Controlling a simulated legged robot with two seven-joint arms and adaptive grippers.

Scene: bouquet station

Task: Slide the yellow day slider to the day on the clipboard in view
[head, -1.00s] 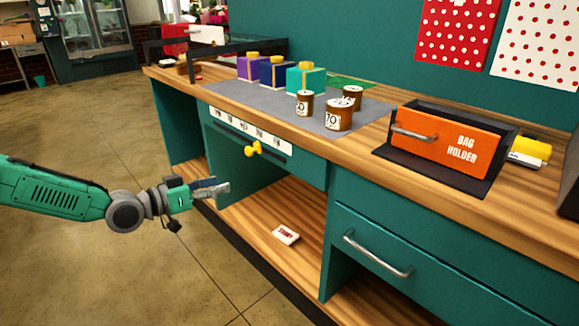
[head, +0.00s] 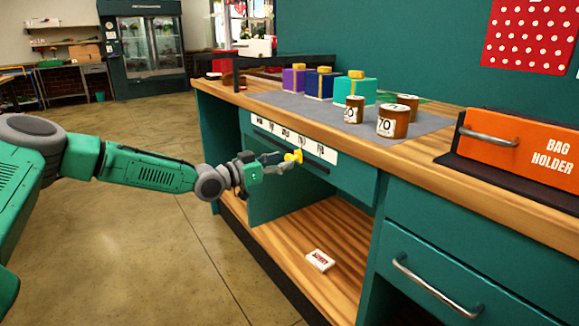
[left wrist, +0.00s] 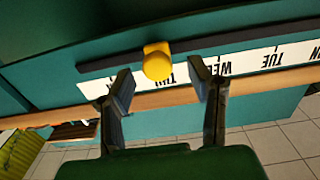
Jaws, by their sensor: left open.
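The yellow day slider (head: 293,157) is a knob on a dark slot in the teal counter front, below a white strip of day labels (head: 308,146). In the left wrist view the slider (left wrist: 157,62) is by the THU label, with WED and TUE farther right, upside down. My left gripper (head: 280,158) is open at the slider. Its two fingertips (left wrist: 160,74) appear on either side of the knob in the wrist view; I cannot tell whether they touch it. I cannot make out a clipboard. My right gripper is not in view.
Brown jars (head: 392,123) and gift boxes (head: 357,91) stand on the grey mat above the slider. An orange bag holder (head: 520,145) sits at right. A small white box (head: 320,260) lies on the open lower shelf. Floor at left is clear.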

